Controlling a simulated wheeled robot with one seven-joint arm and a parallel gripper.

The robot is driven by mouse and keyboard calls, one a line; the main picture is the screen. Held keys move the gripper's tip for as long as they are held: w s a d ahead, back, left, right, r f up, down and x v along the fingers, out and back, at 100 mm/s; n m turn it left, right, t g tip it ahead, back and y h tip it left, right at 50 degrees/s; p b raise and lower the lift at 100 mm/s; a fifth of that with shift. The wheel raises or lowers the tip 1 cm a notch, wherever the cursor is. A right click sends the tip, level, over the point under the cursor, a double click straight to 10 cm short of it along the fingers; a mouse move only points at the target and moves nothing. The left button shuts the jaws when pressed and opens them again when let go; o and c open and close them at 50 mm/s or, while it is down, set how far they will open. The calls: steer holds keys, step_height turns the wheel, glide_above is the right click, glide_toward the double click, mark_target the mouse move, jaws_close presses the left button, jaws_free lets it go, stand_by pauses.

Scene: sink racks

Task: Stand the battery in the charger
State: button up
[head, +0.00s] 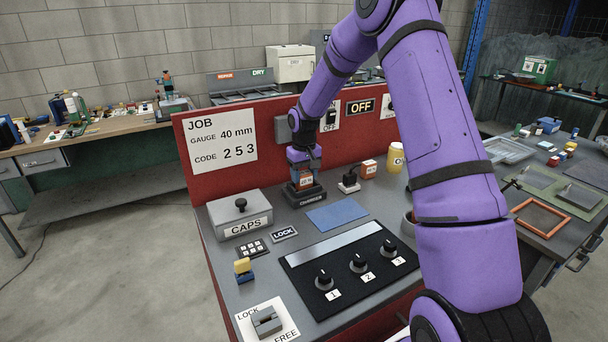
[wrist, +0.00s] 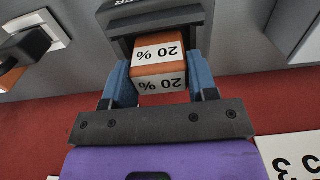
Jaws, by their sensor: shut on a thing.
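The battery (head: 306,182) is an orange block with a white "20 %" label. It is upright at the dark charger (head: 305,198) near the red back panel. My gripper (head: 304,170) is above the charger, pointing down and shut on the battery. In the wrist view the battery (wrist: 158,54) sits between my blue fingers (wrist: 158,85), and its far end meets the dark frame of the charger (wrist: 155,19). Its lower end is hidden there, so I cannot tell how deep it sits.
A black switch on a white base (head: 349,183) and a small orange-and-white block (head: 369,169) stand right of the charger. A yellow jar (head: 396,158) is farther right. The grey CAPS box (head: 240,215) is left. A flat blue mat (head: 338,215) lies in front.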

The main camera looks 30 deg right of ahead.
mark_target(304, 173)
steer(key=shift+f, duration=0.1)
steer(key=o, duration=1.1)
step_height(304, 173, up, 12)
steer(key=f, duration=0.1)
steer(key=s+a+r+t, duration=0.1)
steer(key=s+a+r, duration=0.3)
steer(key=s+r, duration=0.6)
steer(key=s+a+r+t, duration=0.1)
steer(key=s+a+r, duration=0.3)
steer(key=s, duration=0.6)
steer(key=s+a+r+t, duration=0.15)
steer(key=s+r, duration=0.35)
steer(key=s, duration=0.5)
steer(key=shift+t, duration=0.85)
steer(key=s, duration=0.3)
steer(key=s+f, duration=0.1)
steer(key=s, duration=0.3)
steer(key=s+f, duration=0.1)
steer(key=s, duration=0.2)
steer(key=shift+s+a, duration=0.2)
steer(key=shift+a, duration=0.05)
